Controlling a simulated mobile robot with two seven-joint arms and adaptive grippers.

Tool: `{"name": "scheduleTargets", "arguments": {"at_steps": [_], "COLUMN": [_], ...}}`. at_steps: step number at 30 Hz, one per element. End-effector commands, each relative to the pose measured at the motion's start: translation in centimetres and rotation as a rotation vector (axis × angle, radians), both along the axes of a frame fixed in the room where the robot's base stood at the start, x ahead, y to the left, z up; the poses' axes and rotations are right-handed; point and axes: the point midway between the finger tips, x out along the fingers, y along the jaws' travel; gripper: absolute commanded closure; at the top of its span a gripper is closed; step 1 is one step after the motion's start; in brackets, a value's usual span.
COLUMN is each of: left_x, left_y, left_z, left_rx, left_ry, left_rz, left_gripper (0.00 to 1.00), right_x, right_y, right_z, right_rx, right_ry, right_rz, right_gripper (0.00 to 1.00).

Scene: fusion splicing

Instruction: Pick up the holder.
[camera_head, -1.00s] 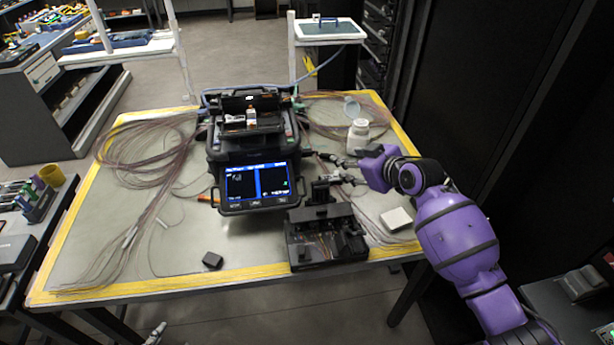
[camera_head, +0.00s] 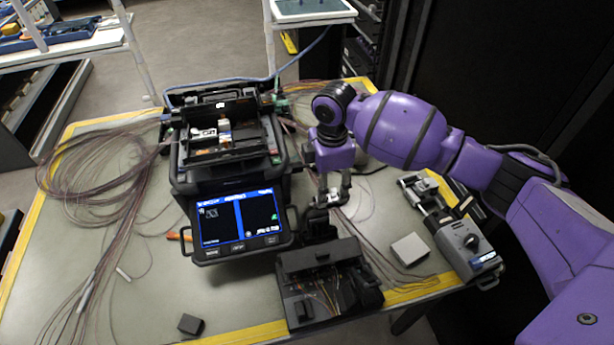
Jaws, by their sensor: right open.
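My right gripper (camera_head: 331,198) points down, open, just right of the splicer screen and above the back of the black tool block (camera_head: 325,277). No held thing shows between its fingers. No part is plainly marked as the holder. A small light-coloured piece with a brownish part (camera_head: 224,131) sits in the open top of the black fusion splicer (camera_head: 232,175); I cannot tell if it is the holder. Small dark parts under my right fingers are partly hidden by them. My left gripper is out of view.
A grey and black device (camera_head: 466,246) lies at the table's right edge, beside a pale box (camera_head: 410,249). A small black block (camera_head: 190,324) lies near the front edge. Fibre loops (camera_head: 95,185) cover the left side. A blue cable (camera_head: 300,70) runs behind the splicer.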

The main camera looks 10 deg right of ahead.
Motion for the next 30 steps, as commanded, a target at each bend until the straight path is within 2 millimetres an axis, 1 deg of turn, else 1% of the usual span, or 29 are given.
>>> {"name": "scheduleTargets", "arguments": {"at_steps": [5, 9, 12, 17, 20, 28, 29, 30], "left_x": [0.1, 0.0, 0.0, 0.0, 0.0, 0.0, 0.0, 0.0], "left_y": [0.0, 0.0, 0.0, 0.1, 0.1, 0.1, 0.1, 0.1], "left_z": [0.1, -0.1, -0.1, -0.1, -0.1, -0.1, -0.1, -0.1], "left_rx": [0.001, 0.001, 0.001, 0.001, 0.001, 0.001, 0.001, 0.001], "left_ry": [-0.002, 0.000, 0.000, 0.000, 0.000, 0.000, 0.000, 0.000], "left_rz": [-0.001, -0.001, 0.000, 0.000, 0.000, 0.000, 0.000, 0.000], "left_gripper": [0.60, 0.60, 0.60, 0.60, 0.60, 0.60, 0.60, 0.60], "right_x": [0.1, 0.1, 0.1, 0.1, 0.1, 0.1, 0.1, 0.2], "right_y": [-0.4, -0.4, -0.5, -0.4, -0.4, -0.4, -0.4, -0.4], "right_z": [-2.2, -4.4, -4.9, -4.8, -4.8, -4.8, -4.8, -4.8], "right_rx": [0.000, 0.002, 0.001, 0.001, 0.001, 0.002, 0.002, 0.002], "right_ry": [0.001, 0.001, -0.001, -0.002, -0.002, -0.002, -0.002, -0.003], "right_rz": [-0.002, -0.002, -0.002, -0.002, -0.002, -0.002, -0.002, -0.002], "right_gripper": [0.50, 0.50, 0.50, 0.50, 0.62, 0.97, 1.00, 1.00]}}
